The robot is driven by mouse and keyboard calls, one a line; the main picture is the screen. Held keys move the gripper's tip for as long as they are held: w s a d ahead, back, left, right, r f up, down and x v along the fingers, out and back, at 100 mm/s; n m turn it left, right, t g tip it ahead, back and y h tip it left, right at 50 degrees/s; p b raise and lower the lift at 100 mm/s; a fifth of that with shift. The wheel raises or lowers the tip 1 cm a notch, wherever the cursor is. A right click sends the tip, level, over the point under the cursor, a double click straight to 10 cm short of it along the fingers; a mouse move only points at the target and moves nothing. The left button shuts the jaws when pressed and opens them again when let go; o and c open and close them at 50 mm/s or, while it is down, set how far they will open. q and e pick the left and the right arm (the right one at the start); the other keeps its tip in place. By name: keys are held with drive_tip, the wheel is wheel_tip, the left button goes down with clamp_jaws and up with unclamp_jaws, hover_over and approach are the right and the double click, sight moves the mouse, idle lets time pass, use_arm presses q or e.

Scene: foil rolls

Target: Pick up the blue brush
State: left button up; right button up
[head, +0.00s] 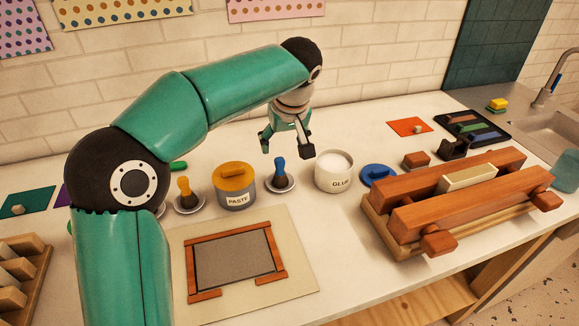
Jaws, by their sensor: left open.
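The blue brush (280,173) stands upright with its blue handle up in a small round metal dish (281,185), between the paste pot and the glue pot. My left gripper (286,148) hangs above and just behind the brush in the picture, its fingers spread and nothing between them. The brush's lower end is hidden in the dish. My right gripper is not in view.
The paste pot (235,190) stands left of the brush and the open glue pot (333,172) right. An orange-handled brush (184,190) stands further left. A framed grey panel (235,258) lies in front. A wooden press (455,200) fills the right side.

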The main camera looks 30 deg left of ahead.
sight(280, 164)
use_arm(q)
drive_tip(key=x, duration=1)
drive_tip(key=shift+w+f, duration=0.1)
drive_tip(key=shift+w, duration=0.05)
drive_tip(key=shift+w+p+x, duration=0.15)
drive_tip(key=shift+p+x, duration=0.3)
drive_tip(key=shift+x, duration=0.95)
drive_tip(key=shift+w+p+x, duration=0.15)
drive_tip(key=shift+p+x, duration=0.25)
drive_tip(key=shift+x, duration=0.95)
drive_tip(key=c, duration=1.2)
